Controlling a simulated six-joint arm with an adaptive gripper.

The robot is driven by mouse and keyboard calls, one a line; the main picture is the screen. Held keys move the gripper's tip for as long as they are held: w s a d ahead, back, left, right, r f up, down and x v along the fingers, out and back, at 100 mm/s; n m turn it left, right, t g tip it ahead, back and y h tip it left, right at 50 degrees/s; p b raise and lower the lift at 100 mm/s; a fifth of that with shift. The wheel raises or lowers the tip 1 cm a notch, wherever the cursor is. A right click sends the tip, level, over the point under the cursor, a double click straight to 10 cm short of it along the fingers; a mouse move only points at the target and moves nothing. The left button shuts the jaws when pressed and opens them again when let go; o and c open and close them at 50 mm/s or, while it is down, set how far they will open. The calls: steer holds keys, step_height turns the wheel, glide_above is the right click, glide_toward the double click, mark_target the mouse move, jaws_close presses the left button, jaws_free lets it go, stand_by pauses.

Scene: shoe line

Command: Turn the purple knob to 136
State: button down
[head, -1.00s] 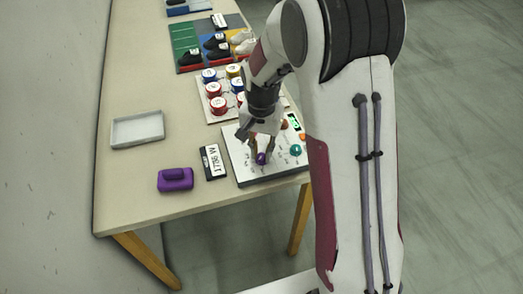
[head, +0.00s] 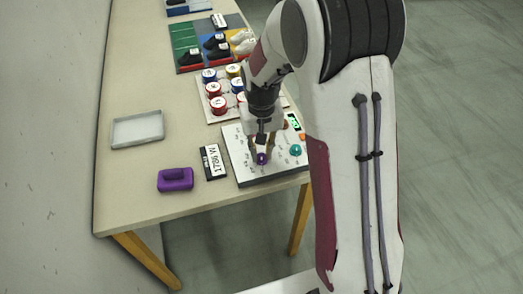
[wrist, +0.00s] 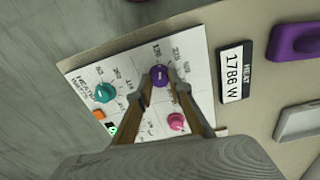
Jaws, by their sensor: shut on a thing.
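The purple knob (head: 262,158) sits near the front of a white control panel (head: 243,168). It also shows in the wrist view (wrist: 159,73), with printed numbers around it too small to read surely. My gripper (head: 263,155) points down over the panel. Its fingers are shut on the purple knob, one on each side, as the wrist view shows. A teal knob (wrist: 105,92) and a pink knob (wrist: 176,121) stand apart from the fingers on the same panel.
A black-framed card reading "1786 W" (wrist: 234,72) lies beside the panel. A purple block (head: 175,180) and an empty grey tray (head: 138,143) are farther left. Red, blue and yellow round pieces (head: 217,106) and shoes (head: 218,51) stand behind. The panel has a small green display (head: 294,122).

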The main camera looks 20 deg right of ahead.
mark_target(262, 156)
stand_by(0.3)
steer(key=c, duration=1.8)
jaws_free()
steer(key=shift+c, duration=0.2)
steer(key=shift+r, duration=3.8)
